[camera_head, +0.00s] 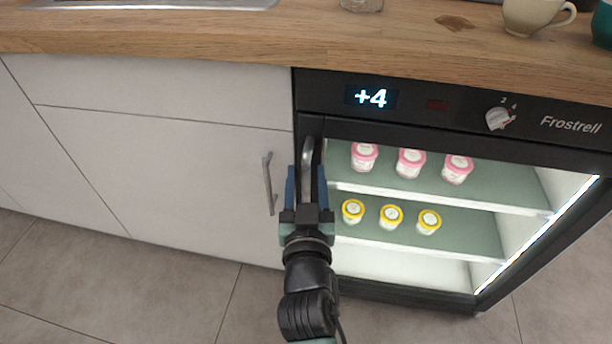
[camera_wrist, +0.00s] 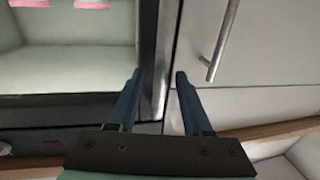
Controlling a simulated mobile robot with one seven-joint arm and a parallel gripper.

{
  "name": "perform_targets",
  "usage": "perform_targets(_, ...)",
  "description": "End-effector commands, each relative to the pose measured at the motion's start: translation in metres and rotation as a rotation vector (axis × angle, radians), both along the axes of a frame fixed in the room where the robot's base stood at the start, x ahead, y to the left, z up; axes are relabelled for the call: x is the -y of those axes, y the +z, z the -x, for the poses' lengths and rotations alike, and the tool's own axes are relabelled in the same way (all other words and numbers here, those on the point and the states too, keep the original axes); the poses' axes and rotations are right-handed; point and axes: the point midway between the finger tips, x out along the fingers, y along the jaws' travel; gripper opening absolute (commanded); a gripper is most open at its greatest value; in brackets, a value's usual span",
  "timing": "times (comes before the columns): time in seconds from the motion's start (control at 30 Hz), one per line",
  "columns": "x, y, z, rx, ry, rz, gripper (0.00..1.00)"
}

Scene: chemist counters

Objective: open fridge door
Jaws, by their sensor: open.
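The fridge (camera_head: 455,124) is a black-framed unit under the counter. Its dark-framed door (camera_head: 420,137) looks shut, and the lit inside shows through it. A grey upright handle (camera_head: 308,150) is at the door's left edge, and it also shows in the wrist view (camera_wrist: 155,95). My gripper (camera_head: 306,170) is open, with one blue finger on each side of the handle in the head view. In the wrist view, the open fingers (camera_wrist: 159,74) also straddle the handle's line. I cannot tell whether they touch it. The gripper hides the handle's lower part.
Pink-lidded jars (camera_head: 411,163) and yellow-lidded jars (camera_head: 391,217) stand on the fridge shelves. A white cabinet (camera_head: 180,175) with its own metal handle (camera_head: 268,183) is close to the left. The wooden counter (camera_head: 250,42) overhangs above, with a cup (camera_head: 530,15) on it. Tiled floor (camera_head: 130,285) is clear.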

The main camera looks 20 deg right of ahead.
Motion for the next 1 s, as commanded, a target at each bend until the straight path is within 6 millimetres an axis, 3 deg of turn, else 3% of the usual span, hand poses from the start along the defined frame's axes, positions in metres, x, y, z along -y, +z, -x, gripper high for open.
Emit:
perform_targets(0.27,0.0002,0.0002,-0.0011,0.000,0.000,0.001,0.50)
perform_targets(0.53,0.0002,0.0002,-0.0009,0.000,0.000,0.000,0.01)
perform_targets(1.0,0.0001,0.0002,-0.0008,0.001,0.001,0.000,0.00)
